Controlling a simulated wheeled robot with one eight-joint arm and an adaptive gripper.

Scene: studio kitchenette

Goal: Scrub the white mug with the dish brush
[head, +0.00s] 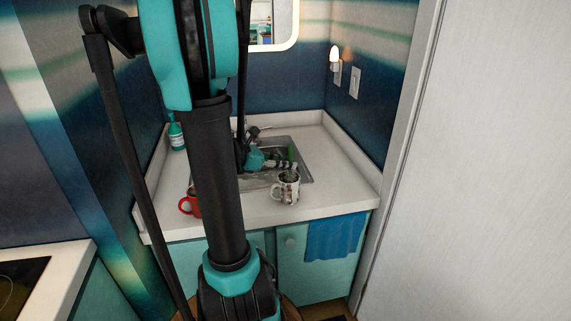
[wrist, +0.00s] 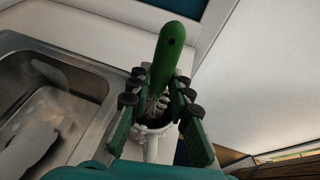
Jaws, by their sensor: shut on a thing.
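The white mug (head: 286,189), marked with dark patches, stands upright on the counter in front of the sink. In the wrist view the mug (wrist: 152,141) is below my gripper, partly hidden by the fingers. My gripper (head: 285,165) is above the mug and shut on the dish brush. The brush's green handle (wrist: 168,55) rises between the fingers (wrist: 160,90), and its pale bristles point down at the mug's dark opening. I cannot tell how deep the bristles reach or whether they touch the mug wall.
The metal sink (wrist: 88,78) lies left of the mug in the wrist view. A red mug (head: 188,206) stands on the counter at left, partly behind my arm. A teal soap bottle (head: 176,136) is at the back left. A blue towel (head: 336,237) hangs on the cabinet front.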

